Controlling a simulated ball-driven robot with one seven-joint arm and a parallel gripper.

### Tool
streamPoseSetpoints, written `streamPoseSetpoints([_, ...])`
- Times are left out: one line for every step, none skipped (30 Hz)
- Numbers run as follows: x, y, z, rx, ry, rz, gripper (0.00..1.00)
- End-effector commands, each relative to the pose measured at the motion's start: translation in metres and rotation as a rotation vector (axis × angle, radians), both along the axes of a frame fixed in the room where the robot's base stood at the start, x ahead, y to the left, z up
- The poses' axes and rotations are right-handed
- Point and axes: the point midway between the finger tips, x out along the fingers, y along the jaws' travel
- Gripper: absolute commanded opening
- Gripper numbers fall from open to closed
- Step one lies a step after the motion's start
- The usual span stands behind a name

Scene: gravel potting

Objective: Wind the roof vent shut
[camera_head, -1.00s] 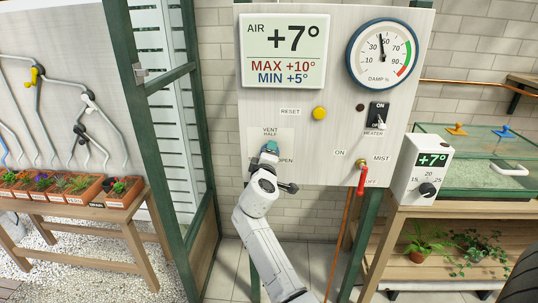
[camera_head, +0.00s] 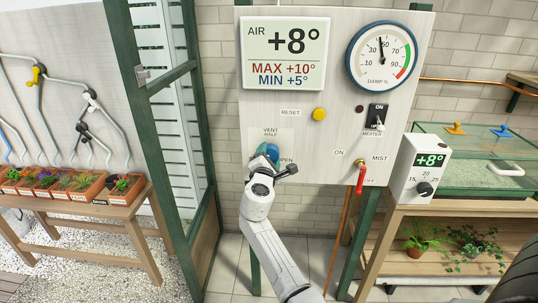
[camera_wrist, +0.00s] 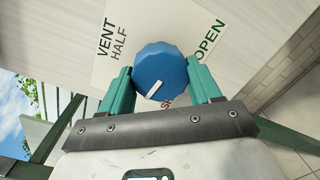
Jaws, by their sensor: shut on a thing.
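The blue vent knob (camera_wrist: 160,72) is on the vent plate (camera_wrist: 118,70), which reads VENT, HALF and OPEN in the wrist view. A red label starting "SH" shows partly below the knob. A white mark lies on the knob's lower side, slanting towards the lower left in that view. My gripper (camera_wrist: 164,82) has its two green fingers on either side of the knob, shut on it. In the head view the knob (camera_head: 270,148) is mostly behind my gripper (camera_head: 266,158). The roof vent itself is not clearly in view.
The panel (camera_head: 300,150) also carries the air display (camera_head: 285,53) at +8°, a damp dial (camera_head: 381,55), a yellow reset button (camera_head: 319,114), a heater switch (camera_head: 377,115) and a red mist lever (camera_head: 361,178). A green door frame (camera_head: 165,150) stands left.

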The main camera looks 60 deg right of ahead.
Motion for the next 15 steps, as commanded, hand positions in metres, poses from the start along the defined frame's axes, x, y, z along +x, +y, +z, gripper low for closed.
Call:
streamPoseSetpoints([0.0014, 0.0012, -0.0011, -0.009, 0.03, 0.004, 0.32])
streamPoseSetpoints([0.0013, 0.0012, -0.0013, -0.015, 0.044, 0.004, 0.32])
streamPoseSetpoints([0.0012, 0.0012, -0.0016, -0.023, 0.063, 0.004, 0.32])
streamPoseSetpoints([0.0012, 0.0012, -0.0018, -0.027, 0.076, 0.004, 0.32])
streamPoseSetpoints([0.0012, 0.0012, -0.0018, -0.033, 0.088, 0.004, 0.32])
streamPoseSetpoints([0.0013, 0.0012, -0.0019, -0.039, 0.103, 0.004, 0.32])
streamPoseSetpoints([0.0012, 0.0012, -0.002, -0.043, 0.113, 0.003, 0.32])
streamPoseSetpoints([0.0011, 0.0013, -0.0021, -0.047, 0.121, 0.004, 0.32])
streamPoseSetpoints([0.0012, 0.0013, -0.0021, -0.05, 0.131, 0.004, 0.32])
streamPoseSetpoints([0.0011, 0.0013, -0.0022, -0.054, 0.137, 0.004, 0.32])
streamPoseSetpoints([0.0012, 0.0013, -0.0023, -0.056, 0.143, 0.004, 0.32])
streamPoseSetpoints([0.0011, 0.0012, -0.0024, -0.058, 0.149, 0.004, 0.32])
streamPoseSetpoints([0.0011, 0.0013, -0.0026, -0.059, 0.153, 0.004, 0.32])
streamPoseSetpoints([0.0011, 0.0013, -0.0026, -0.061, 0.156, 0.005, 0.33])
streamPoseSetpoints([0.0012, 0.0013, -0.0027, -0.063, 0.159, 0.004, 0.32])
